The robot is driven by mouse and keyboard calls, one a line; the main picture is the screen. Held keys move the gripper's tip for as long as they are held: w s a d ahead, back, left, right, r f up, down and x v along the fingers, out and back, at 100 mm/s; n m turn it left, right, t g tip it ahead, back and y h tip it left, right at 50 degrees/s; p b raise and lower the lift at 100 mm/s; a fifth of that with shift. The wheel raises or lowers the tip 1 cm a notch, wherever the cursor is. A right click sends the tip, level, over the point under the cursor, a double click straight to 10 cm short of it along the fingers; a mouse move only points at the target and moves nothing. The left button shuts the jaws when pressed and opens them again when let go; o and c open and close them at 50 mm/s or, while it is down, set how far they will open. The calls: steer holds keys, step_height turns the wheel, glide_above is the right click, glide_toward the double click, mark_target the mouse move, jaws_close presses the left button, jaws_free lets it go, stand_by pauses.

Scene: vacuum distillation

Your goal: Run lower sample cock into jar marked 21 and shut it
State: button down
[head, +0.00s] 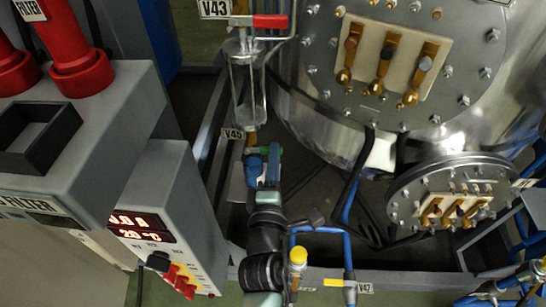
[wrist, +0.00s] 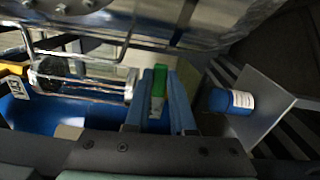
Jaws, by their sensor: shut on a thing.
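The lower sample cock has a green handle (head: 262,150) on the pipe under a glass vessel, beside the V45 label (head: 233,133). My gripper (head: 272,160) is at this cock, with its blue fingers closed around the green handle (wrist: 158,88), as the wrist view shows. A jar with blue and a white label (wrist: 232,102) sits at a grey bracket to the right of my fingers in the wrist view; its number is too small to read. A blue shape (head: 253,170) beside my gripper is probably this jar. Any flow from the cock cannot be seen.
The glass vessel (head: 247,90) hangs above the cock, under the red handle (head: 271,21) at V43. The large steel tank (head: 310,115) stands to the right. Control boxes (head: 165,190) stand to the left. Blue pipes and V42 (head: 364,288) are at the front.

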steer(key=shift+f+m, duration=0.35)
steer(key=shift+m, duration=0.15)
steer(key=c, duration=0.8)
jaws_free()
steer(key=shift+o, duration=0.2)
steer(key=s+b, duration=0.1)
steer(key=s, duration=1.2)
steer(key=shift+b, duration=0.35)
